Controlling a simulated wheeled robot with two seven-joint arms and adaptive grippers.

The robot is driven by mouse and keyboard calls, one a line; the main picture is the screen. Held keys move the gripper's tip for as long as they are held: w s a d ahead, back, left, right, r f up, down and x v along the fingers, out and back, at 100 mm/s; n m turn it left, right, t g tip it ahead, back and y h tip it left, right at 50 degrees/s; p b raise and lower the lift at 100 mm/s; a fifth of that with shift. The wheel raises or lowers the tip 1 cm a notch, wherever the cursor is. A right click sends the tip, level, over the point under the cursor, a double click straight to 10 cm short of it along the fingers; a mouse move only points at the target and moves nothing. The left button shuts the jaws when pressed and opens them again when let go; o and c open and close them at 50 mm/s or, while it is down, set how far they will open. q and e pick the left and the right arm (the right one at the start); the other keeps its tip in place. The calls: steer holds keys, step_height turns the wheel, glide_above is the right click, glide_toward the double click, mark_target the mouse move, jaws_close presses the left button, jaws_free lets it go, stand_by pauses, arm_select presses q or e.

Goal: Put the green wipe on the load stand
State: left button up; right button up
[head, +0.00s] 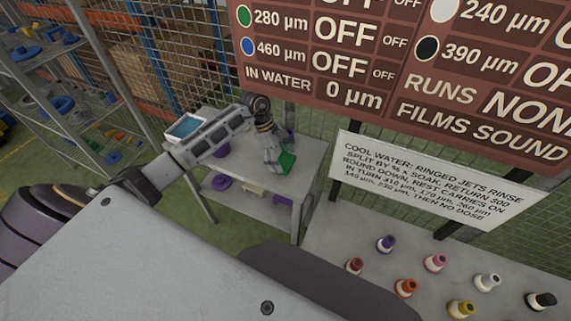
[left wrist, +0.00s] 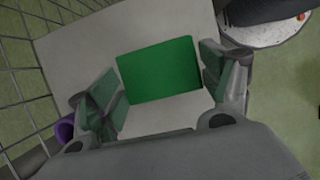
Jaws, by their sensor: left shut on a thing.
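The green wipe (head: 287,162) is a flat green rectangle over the top of a grey two-level table (head: 305,160). My left gripper (head: 273,167) reaches down over this table and is shut on the wipe. In the left wrist view the wipe (left wrist: 160,70) shows between the two fingers of the gripper (left wrist: 160,88), with grey tabletop around it. Whether the wipe touches the tabletop is hard to tell. I cannot tell which thing is the load stand. My right gripper is not in view.
A blue-topped tray (head: 186,127) and purple items (head: 222,151) are on the table. A wire fence (head: 310,122) stands behind. A white sign (head: 430,180) and a nearer table with several coloured bottles (head: 406,287) are at right. Shelves (head: 60,100) stand at left.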

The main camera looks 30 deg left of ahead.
mark_target(283, 161)
arm_select(q)
steer(key=shift+d, duration=0.35)
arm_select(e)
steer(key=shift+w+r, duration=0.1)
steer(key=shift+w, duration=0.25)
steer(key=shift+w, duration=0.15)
arm_select(q)
steer(key=shift+d, duration=0.5)
step_height(283, 161, down, 3)
steer(key=shift+r+p, duration=0.2)
steer(key=shift+p, duration=0.25)
steer(key=shift+a+f, duration=0.1)
steer(key=shift+f, duration=0.3)
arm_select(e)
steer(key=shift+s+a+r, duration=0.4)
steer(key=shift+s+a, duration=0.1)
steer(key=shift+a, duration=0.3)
arm_select(q)
steer(key=shift+f, duration=0.2)
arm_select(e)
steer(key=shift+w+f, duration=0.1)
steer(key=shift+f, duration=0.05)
